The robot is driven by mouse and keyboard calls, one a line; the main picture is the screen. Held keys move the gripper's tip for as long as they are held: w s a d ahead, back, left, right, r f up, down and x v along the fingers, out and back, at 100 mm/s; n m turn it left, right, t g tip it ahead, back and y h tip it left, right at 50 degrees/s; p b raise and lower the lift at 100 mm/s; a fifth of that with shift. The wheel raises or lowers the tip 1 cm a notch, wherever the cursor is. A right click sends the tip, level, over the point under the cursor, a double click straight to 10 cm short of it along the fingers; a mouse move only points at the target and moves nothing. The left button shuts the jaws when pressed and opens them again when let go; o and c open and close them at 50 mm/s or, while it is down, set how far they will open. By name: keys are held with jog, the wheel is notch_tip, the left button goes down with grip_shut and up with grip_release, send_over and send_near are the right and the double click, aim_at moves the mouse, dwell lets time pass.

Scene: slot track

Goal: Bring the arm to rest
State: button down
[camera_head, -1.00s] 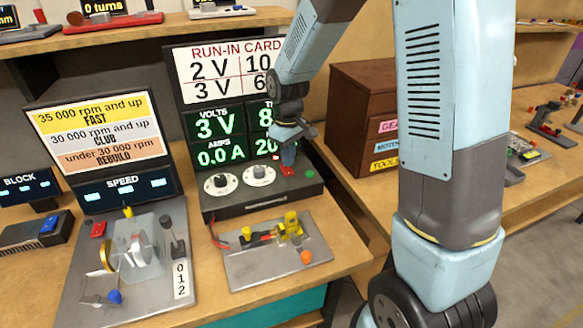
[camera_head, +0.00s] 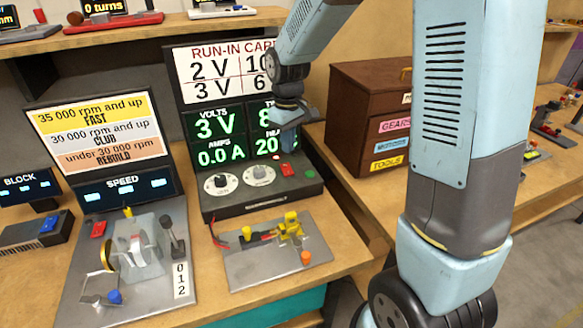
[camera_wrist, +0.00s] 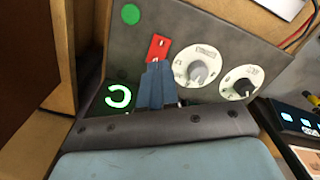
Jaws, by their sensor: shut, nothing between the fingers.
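My gripper (camera_head: 287,144) is above the run-in power unit's panel (camera_head: 262,198), in front of the right part of its display. In the wrist view my gripper's blue fingers (camera_wrist: 157,68) are together with nothing between them. Beyond the fingertips is the red switch (camera_wrist: 158,47) on the panel; it also shows in the head view (camera_head: 286,170). The fingers look apart from the panel in the head view. My arm reaches over from the right, and the gripper hides part of the green readouts.
A motor fixture plate (camera_head: 268,262) lies in front of the power unit. The speed tester (camera_head: 140,260) with its lever stands to the left. A wooden drawer cabinet (camera_head: 350,140) stands behind right, close to my arm. A shelf (camera_head: 130,38) runs along the back.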

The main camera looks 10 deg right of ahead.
jog(key=s+d+r+m+t, duration=0.35)
jog(key=s+d+r, duration=0.6)
jog(key=r, duration=0.35)
jog(key=s+d+r+m+t, duration=0.1)
jog(key=s+d+r+m, duration=0.1)
jog(key=s, duration=0.4)
jog(key=s+d+r+m+t, duration=0.1)
jog(key=s+d+r+m, duration=0.1)
jog(key=s, duration=0.5)
jog(key=shift+s+d+r+m, duration=0.25)
jog(key=shift+r+m, duration=0.05)
jog(key=shift+m, duration=0.05)
